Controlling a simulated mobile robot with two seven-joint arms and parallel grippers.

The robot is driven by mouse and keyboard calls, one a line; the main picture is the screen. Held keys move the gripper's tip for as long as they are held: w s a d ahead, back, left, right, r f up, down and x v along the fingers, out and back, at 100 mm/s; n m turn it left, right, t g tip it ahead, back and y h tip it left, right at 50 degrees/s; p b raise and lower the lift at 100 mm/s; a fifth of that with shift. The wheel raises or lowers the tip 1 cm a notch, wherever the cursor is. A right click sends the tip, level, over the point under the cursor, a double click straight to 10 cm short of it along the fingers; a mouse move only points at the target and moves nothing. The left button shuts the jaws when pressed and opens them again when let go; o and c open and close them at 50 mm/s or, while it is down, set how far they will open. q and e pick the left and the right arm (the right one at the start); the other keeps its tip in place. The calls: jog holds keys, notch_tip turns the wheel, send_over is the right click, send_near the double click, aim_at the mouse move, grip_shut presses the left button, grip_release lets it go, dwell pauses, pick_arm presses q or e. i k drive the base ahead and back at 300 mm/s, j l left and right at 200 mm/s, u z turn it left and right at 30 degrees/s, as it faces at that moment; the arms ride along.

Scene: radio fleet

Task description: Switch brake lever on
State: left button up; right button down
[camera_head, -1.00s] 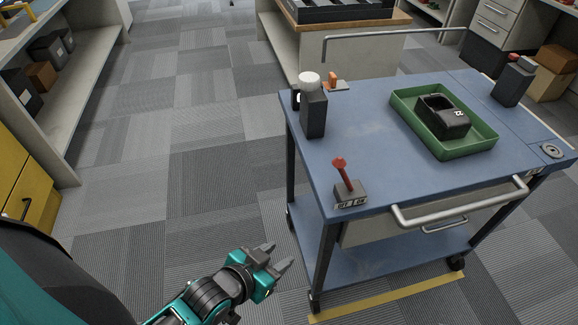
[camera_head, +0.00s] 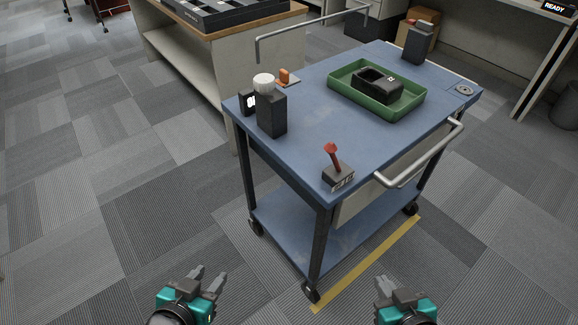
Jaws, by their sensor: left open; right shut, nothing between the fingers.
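A red brake lever (camera_head: 331,155) stands on a small dark base (camera_head: 339,178) with a light label, at the near corner of the blue cart top (camera_head: 315,128). The lever leans a little to the left; the label is too small to read. My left gripper (camera_head: 207,281) is open and empty, low over the floor to the left of the cart. My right gripper (camera_head: 391,288) is shut and empty at the bottom, right of the cart's near wheel. Both grippers are well apart from the lever.
On the cart stand a dark block with a white knob (camera_head: 267,106), an orange part (camera_head: 287,76), a green tray (camera_head: 335,90) holding a black device (camera_head: 377,86), and a dark block (camera_head: 416,45). A metal handle (camera_head: 420,160) juts from the right side. Floor at left is clear.

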aim_at(331, 147)
jog(key=k+j, duration=0.1)
jog(key=j, duration=0.7)
jog(key=k+j, duration=0.15)
jog(key=j, duration=0.25)
jog(key=k+j, duration=0.1)
jog(key=j, duration=0.3)
